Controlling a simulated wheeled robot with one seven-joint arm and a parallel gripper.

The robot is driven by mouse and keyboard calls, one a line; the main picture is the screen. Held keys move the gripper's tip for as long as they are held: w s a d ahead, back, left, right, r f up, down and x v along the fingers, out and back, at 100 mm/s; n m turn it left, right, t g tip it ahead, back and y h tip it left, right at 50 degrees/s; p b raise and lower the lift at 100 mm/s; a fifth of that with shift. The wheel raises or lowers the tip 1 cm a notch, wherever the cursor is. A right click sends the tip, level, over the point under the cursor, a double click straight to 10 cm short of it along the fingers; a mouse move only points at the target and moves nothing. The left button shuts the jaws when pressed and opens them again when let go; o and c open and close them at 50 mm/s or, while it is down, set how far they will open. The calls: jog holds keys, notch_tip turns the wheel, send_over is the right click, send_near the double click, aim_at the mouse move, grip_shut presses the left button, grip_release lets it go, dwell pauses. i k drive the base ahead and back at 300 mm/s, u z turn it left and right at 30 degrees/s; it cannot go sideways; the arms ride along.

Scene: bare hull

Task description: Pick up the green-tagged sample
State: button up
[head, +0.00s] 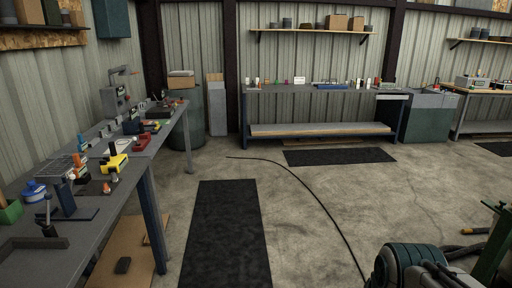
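No sample with a clear green tag can be made out from here. Several small upright items (276,81) stand in a row on the far workbench (300,89), too small to read any tag colours. The long left workbench (105,205) bears many small items, among them a yellow block (115,163), an orange-topped piece (82,141) and a red tray (138,142). A green box (9,210) sits at its near left edge. My gripper is not in view.
A black mat (226,235) lies on the open concrete floor, with another (340,155) before the far bench. A dark cable (318,198) curves across the floor. A teal and grey machine-like object (405,264) fills the lower right. A green cabinet (429,115) stands beyond.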

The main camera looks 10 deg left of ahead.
aim_at(103, 133)
jog(key=u, duration=0.05)
jog(key=i, duration=3.1)
jog(key=u, duration=0.4)
jog(key=i, duration=1.55)
jog(key=u, duration=1.1)
jog(key=i, duration=1.25)
jog(key=u, duration=1)
